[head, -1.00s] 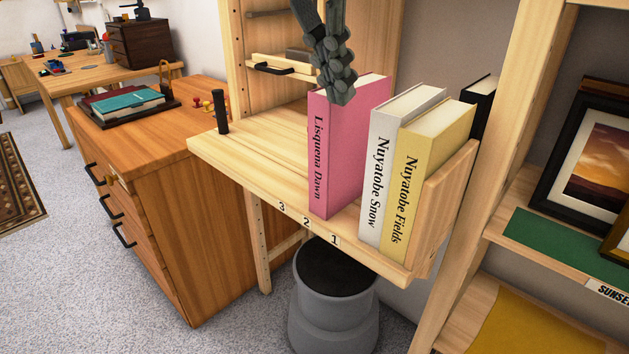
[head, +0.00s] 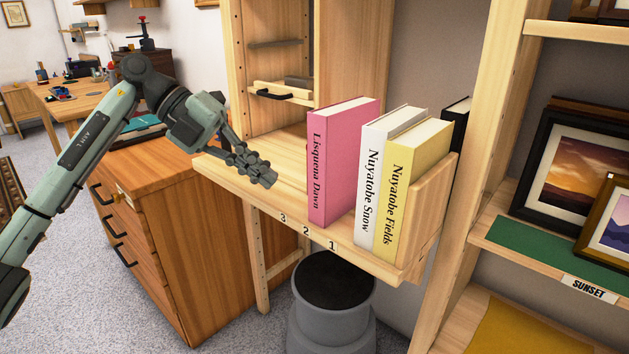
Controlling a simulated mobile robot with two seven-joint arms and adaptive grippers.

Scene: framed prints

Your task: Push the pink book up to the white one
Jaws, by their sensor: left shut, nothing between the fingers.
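The pink book (head: 340,165), with "Lisquena Dawn" on its spine, stands upright on the wooden shelf (head: 285,205). The white book (head: 374,185), "Nuyatobe Snow", stands to its right, with a gap between their spines at the front. The yellow book (head: 410,185), "Nuyatobe Fields", stands against the white one's right side. My left gripper (head: 268,178) is shut and empty, over the shelf to the left of the pink book and apart from it. My right gripper is not in view.
A wooden end piece (head: 428,215) stands right of the yellow book, with a black book (head: 457,120) behind. Numbers 3, 2 and 1 mark the shelf's front edge. A grey stool (head: 332,300) is below. Framed prints (head: 575,165) stand on the right. Shelf left of the pink book is bare.

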